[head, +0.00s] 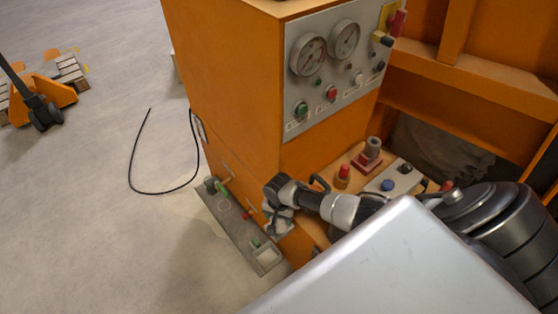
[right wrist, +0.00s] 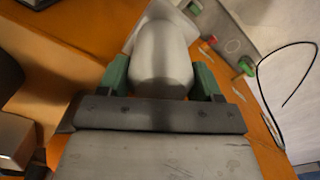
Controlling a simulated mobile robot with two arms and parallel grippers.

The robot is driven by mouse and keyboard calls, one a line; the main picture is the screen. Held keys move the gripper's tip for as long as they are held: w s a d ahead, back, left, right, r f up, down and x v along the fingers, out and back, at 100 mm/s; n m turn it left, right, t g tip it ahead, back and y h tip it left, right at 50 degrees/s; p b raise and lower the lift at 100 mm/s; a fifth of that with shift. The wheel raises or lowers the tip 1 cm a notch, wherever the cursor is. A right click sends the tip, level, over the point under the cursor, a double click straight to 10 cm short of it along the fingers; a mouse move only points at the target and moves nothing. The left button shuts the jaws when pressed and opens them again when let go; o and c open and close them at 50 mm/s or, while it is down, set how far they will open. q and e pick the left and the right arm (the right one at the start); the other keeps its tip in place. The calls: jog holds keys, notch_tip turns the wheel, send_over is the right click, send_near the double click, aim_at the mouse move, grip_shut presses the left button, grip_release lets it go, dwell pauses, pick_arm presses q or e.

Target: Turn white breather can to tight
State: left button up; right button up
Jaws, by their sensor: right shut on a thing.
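The white breather can (right wrist: 163,55) is a pale rounded cylinder in the right wrist view. My right gripper (right wrist: 163,80) has its two green fingers on either side of the can and is shut on it. In the head view my right gripper (head: 281,207) is at the lower corner of the orange cabinet, beside a grey side plate. A small pale shape under it seems to be the can, mostly hidden there. I cannot read any tight mark or how far the can is turned. My left gripper is not in view.
The orange cabinet (head: 225,90) carries a gauge panel (head: 325,85) with buttons. The grey side plate (head: 232,225) holds small green and red fittings. A red button (head: 343,172) and a switch box (head: 395,180) stand close to my arm. A black cable (head: 133,165) lies on open floor.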

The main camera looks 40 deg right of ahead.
jog(key=shift+m+p, duration=0.3)
jog(key=shift+m, duration=0.2)
jog(key=shift+d, duration=0.1)
jog(key=o, duration=0.9)
jog(key=shift+o, duration=0.2)
jog(key=shift+r, duration=0.15)
jog(key=shift+r, duration=0.35)
notch_tip(320, 180, up, 10)
jog(key=p, duration=0.2)
jog(key=shift+p, duration=0.35)
